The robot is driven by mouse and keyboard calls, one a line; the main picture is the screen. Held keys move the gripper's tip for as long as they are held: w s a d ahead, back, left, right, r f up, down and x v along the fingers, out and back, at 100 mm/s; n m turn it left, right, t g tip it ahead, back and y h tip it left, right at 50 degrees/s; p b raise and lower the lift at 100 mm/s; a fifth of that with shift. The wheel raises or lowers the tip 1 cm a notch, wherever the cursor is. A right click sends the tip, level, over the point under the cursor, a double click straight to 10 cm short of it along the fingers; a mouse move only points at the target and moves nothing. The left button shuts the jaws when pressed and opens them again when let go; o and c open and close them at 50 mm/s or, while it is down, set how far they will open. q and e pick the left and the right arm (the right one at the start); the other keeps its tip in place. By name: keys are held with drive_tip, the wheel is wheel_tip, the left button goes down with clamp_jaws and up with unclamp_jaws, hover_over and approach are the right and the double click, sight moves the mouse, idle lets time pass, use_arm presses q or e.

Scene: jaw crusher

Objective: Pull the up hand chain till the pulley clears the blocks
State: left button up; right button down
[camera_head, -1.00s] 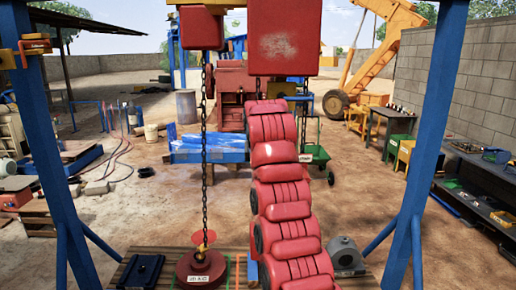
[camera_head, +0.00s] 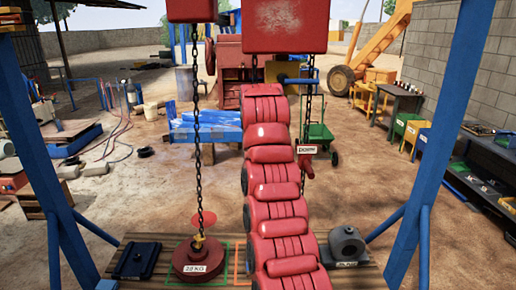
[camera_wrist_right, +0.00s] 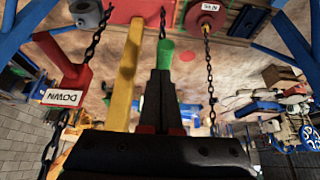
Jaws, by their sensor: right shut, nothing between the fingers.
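The DOWN hand chain has a red handle (camera_head: 308,165), also seen in the right wrist view (camera_wrist_right: 72,75). A green handle (camera_wrist_right: 167,50) on another chain shows just beyond my right gripper (camera_wrist_right: 162,72); its label is not visible. The right gripper is shut and empty, its tips close to or touching the green handle. My red arm hides the middle of the head view. My left gripper is out of view.
A red hoist box (camera_head: 292,25) hangs overhead. Blue posts (camera_head: 436,130) stand at both sides. A yellow bar (camera_wrist_right: 126,75) lies beside the gripper.

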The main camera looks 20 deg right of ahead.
drive_tip(key=shift+w+a+f, duration=0.15)
drive_tip(key=shift+w+f, duration=0.1)
drive_tip(key=shift+f, duration=0.05)
drive_tip(key=shift+a, duration=0.2)
drive_tip(key=shift+s, duration=0.15)
drive_tip(key=shift+d+f, duration=0.1)
drive_tip(key=shift+d, duration=0.1)
